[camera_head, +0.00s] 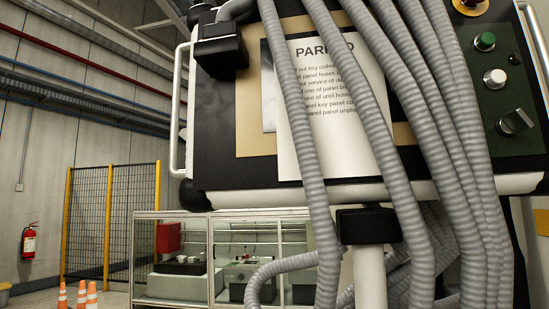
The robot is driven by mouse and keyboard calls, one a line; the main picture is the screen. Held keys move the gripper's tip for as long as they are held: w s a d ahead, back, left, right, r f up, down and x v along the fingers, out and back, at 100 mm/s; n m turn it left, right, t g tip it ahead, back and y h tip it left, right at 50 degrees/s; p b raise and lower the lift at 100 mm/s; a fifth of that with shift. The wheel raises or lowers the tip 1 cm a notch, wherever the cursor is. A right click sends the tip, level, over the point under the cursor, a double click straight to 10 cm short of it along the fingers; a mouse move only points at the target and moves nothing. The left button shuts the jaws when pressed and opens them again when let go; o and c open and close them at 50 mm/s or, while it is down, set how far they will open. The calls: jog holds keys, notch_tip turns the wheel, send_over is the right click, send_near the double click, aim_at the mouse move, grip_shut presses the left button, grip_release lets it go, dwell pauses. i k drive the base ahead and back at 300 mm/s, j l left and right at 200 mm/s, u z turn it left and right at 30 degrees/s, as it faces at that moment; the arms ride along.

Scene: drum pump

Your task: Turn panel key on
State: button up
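The control panel (222,130) fills the upper right of the view, with white rails around its edge. On its dark green strip at the right is a grey selector or key switch (516,122), turned at a slant; I cannot tell which setting that is. Above it are a white button (495,77), a green button (485,41), a small black fitting (514,59) and part of a yellow-ringed knob (470,5) cut by the top edge. My gripper is not in view.
Thick grey ribbed hoses (425,120) hang across the panel and partly cover a white "PARKED" notice (340,110). A post (368,275) stands below the panel. Behind are a glass cabinet (180,255), a mesh fence (110,220), orange cones (82,295) and a red extinguisher (29,242).

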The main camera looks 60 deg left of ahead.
aim_at(516, 121)
jog(key=k+j+u, duration=0.5)
jog(key=j+u, duration=0.25)
jog(key=k+j+u, duration=0.25)
jog(key=j, duration=0.25)
jog(key=i, duration=0.1)
